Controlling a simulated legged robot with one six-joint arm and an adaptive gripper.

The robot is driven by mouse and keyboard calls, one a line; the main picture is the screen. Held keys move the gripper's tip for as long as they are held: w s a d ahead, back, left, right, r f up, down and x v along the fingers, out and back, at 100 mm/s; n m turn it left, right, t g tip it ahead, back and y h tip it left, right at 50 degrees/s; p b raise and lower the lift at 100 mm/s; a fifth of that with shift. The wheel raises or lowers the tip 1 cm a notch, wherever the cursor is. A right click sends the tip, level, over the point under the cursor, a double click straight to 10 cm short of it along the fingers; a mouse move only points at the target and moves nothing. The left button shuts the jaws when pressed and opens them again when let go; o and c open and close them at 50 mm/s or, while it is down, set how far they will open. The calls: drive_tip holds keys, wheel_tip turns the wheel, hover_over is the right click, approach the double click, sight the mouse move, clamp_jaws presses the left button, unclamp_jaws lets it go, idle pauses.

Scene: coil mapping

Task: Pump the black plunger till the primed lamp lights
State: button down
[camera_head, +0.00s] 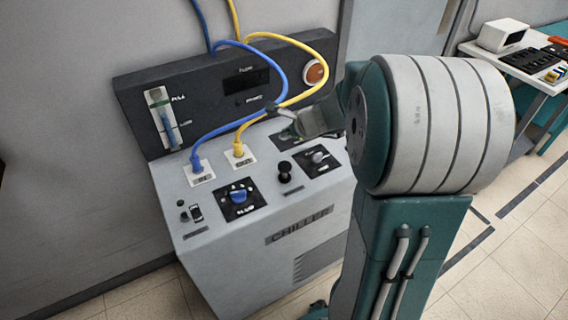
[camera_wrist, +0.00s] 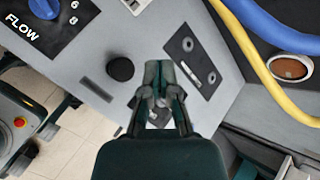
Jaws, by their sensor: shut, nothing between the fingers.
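The black plunger (camera_head: 284,172) stands upright on the chiller's sloped top, between the blue knob and a small switch plate. In the wrist view the plunger (camera_wrist: 120,69) shows as a round black cap just left of my fingers. My gripper (camera_head: 283,121) is above the back right of the chiller top, behind the plunger in the head view and apart from it. In the wrist view my gripper (camera_wrist: 158,66) is shut and empty. A small dark lamp (camera_head: 240,103) sits beside a blurred label on the back panel; it looks unlit.
The blue flow knob (camera_head: 238,196) is left of the plunger. A switch plate (camera_head: 317,159) is right of it. Blue (camera_head: 196,164) and yellow (camera_head: 238,148) hoses rise from the top and arch close to my gripper. An orange round fitting (camera_head: 315,72) is on the back panel.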

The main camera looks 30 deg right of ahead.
sight(287, 165)
drive_tip(key=shift+a+f, duration=0.1)
drive_tip(key=shift+f, duration=4.25)
drive_tip(key=shift+f, duration=0.15)
drive_tip(key=shift+f, duration=0.2)
drive_tip(key=shift+f, duration=1.55)
drive_tip(key=shift+r, duration=2)
drive_tip(key=shift+r, duration=2.5)
